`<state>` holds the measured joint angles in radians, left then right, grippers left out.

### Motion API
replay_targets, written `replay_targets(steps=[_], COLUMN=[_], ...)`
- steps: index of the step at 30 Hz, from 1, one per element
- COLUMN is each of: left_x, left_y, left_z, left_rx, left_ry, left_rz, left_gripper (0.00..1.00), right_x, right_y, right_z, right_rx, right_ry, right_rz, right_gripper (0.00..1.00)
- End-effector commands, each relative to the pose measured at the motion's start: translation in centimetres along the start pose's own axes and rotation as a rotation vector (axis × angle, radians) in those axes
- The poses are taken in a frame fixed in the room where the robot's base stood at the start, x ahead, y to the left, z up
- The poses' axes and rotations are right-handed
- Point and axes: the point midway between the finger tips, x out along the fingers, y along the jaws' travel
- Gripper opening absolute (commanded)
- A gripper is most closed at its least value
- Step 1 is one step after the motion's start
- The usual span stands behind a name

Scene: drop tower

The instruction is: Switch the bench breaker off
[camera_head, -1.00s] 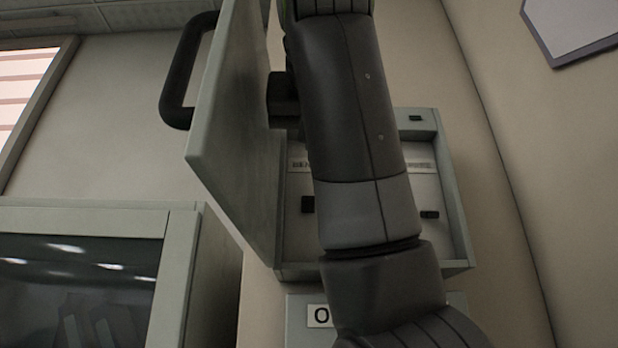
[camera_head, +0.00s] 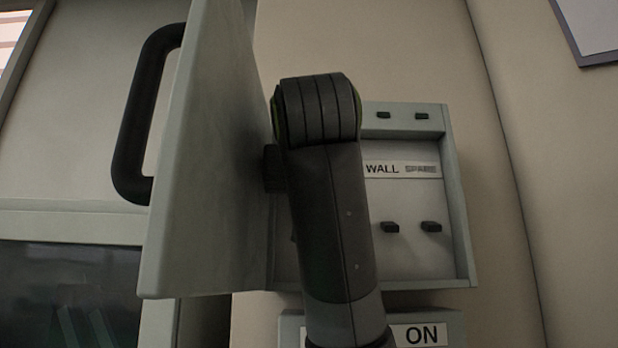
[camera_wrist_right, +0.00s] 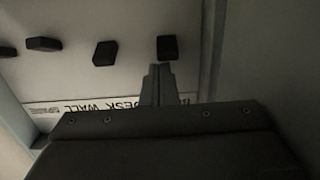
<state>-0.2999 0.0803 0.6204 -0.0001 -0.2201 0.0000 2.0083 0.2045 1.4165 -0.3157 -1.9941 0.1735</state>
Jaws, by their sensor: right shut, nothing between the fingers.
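The breaker box (camera_head: 459,200) is on the wall with its grey door (camera_head: 205,150) swung open to the left. In the head view, WALL and SPARE labels show above two dark switches, the wall switch (camera_head: 390,227) and spare switch (camera_head: 431,226). My right arm hides the box's left part. In the right wrist view the labels are upside down, with DESK and WALL legible. The rightmost dark switch (camera_wrist_right: 167,48), probably the bench one, is just beyond my shut, empty right gripper (camera_wrist_right: 158,72). Contact and the switch's position cannot be told. My left gripper is out of view.
The door's black handle (camera_head: 145,115) sticks out left. A grey panel with an ON label (camera_head: 421,335) is below the box. A dark-fronted cabinet (camera_head: 65,295) stands at lower left. Bare wall lies right of the box. The door flanks my arm closely.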

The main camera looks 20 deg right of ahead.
Motion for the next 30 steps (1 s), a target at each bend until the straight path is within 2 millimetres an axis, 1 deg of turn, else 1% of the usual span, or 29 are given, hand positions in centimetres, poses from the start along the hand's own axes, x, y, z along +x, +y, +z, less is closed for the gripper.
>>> replay_targets(steps=[1,4,17,20,24,30], left_x=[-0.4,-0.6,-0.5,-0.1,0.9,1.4], left_y=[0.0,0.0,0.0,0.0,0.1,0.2], left_z=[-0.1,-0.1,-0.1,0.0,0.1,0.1], left_rx=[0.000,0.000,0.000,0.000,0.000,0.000], left_ry=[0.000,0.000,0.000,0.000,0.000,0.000], left_rz=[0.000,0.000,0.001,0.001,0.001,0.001], left_gripper=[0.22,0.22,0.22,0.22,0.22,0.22], right_x=[0.2,0.3,0.3,0.3,0.3,0.2], right_y=[0.0,0.0,0.0,0.0,0.0,0.0], right_z=[-0.1,0.0,0.1,0.3,0.7,0.6], right_rx=[0.000,0.000,0.000,0.000,0.000,0.000], right_ry=[-0.001,0.000,0.002,0.016,0.066,0.113], right_rz=[0.000,0.000,0.000,0.000,-0.001,0.000], right_gripper=[0.00,0.00,0.00,0.00,0.00,0.00])
